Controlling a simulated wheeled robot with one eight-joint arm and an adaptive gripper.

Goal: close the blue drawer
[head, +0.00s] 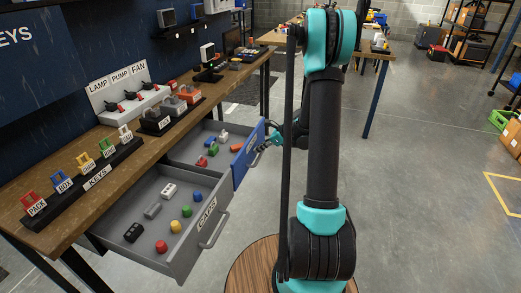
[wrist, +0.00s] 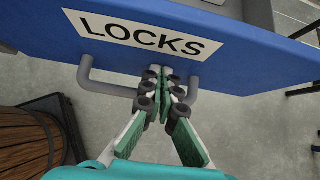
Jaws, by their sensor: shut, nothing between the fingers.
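The blue drawer (head: 248,156) is pulled out from under the workbench in the head view. It holds small red, green, white and orange pieces. In the wrist view its blue front (wrist: 240,40) fills the top, with a LOCKS label and a grey bar handle (wrist: 108,87). My gripper (wrist: 168,72) is shut and empty, with its fingertips at the middle of the handle, close to the drawer front. I cannot tell whether they touch it. In the head view my gripper (head: 264,146) is partly hidden beside the drawer front.
A grey CAPS drawer (head: 195,243) also stands open, nearer and left of the blue one, holding several coloured pieces. The wooden workbench (head: 60,215) carries key, lockout and switch racks. Open grey floor (head: 410,190) lies to the right of my arm.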

